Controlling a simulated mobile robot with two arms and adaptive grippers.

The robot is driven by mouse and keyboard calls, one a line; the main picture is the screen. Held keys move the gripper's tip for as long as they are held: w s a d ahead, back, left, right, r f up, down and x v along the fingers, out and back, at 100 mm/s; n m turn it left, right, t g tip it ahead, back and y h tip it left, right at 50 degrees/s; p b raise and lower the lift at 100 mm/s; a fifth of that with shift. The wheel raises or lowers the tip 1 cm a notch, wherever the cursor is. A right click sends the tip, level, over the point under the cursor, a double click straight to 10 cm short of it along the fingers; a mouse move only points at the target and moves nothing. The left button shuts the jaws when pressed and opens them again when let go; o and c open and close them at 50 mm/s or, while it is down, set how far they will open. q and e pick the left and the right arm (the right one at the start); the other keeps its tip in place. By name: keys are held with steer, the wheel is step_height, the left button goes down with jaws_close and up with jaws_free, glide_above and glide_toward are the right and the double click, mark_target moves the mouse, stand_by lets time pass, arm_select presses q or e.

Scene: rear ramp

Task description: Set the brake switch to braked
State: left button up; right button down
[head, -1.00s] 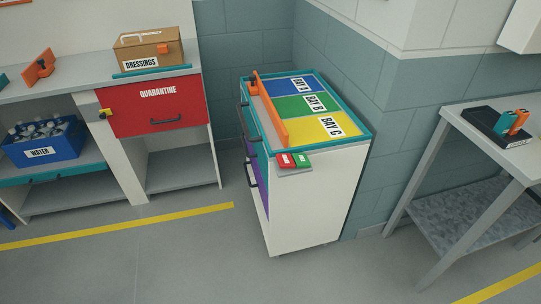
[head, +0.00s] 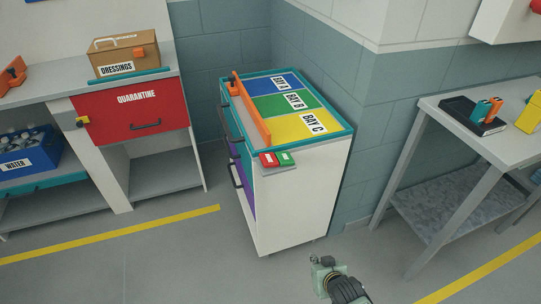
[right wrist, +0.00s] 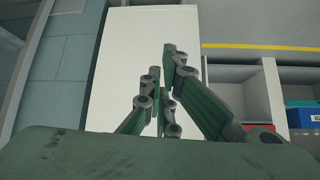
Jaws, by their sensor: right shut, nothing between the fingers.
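The brake switch (head: 278,160), a small plate with a red half on the left and a green half on the right, sticks out from the upper front edge of the white cart (head: 300,205). I cannot tell which half is pressed or read its lettering. My right gripper (head: 319,264) is low in front of the cart, below the switch and apart from it. In the right wrist view its fingers (right wrist: 165,70) are shut and empty, with a plain white panel beyond them; the switch does not show there. My left gripper is in neither view.
The cart top carries blue, green and yellow bays and an orange bar (head: 250,110). A grey table (head: 440,113) stands right. A shelf unit with a red quarantine drawer (head: 135,110) and a blue water crate (head: 28,155) stands left. The floor before the cart is clear.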

mark_target(271, 155)
steer(key=w+a+r+t+y, duration=0.1)
steer(key=w+a+r+t, duration=0.15)
steer(key=w+r, duration=0.45)
steer(key=w+a+r+t+y, duration=0.1)
steer(key=w+a+r, duration=0.15)
steer(key=r, duration=0.95)
steer(key=a+r+t+y, duration=0.1)
steer(key=a+r, duration=0.1)
steer(key=r, duration=0.7)
steer(key=a+r+t, duration=0.1)
steer(key=a+r, duration=0.2)
steer(key=r, duration=0.7)
steer(key=shift+w+y, duration=0.2)
steer(key=shift+y, duration=0.2)
steer(key=shift+a+r, duration=0.1)
steer(key=shift+a, duration=0.05)
steer(key=shift+w+a+f+p, duration=0.1)
steer(key=shift+w+a+f, duration=0.6)
steer(key=shift+w+f, duration=0.6)
steer(key=shift+w+a+f+p, duration=0.1)
steer(key=shift+w+a+f, duration=0.65)
steer(key=shift+w, duration=0.9)
steer(key=shift+w+a+f+p, duration=0.1)
steer(key=shift+w+a+f, duration=0.5)
steer(key=shift+w+f, duration=0.75)
steer(key=shift+w+r, duration=0.15)
steer(key=shift+r, duration=0.05)
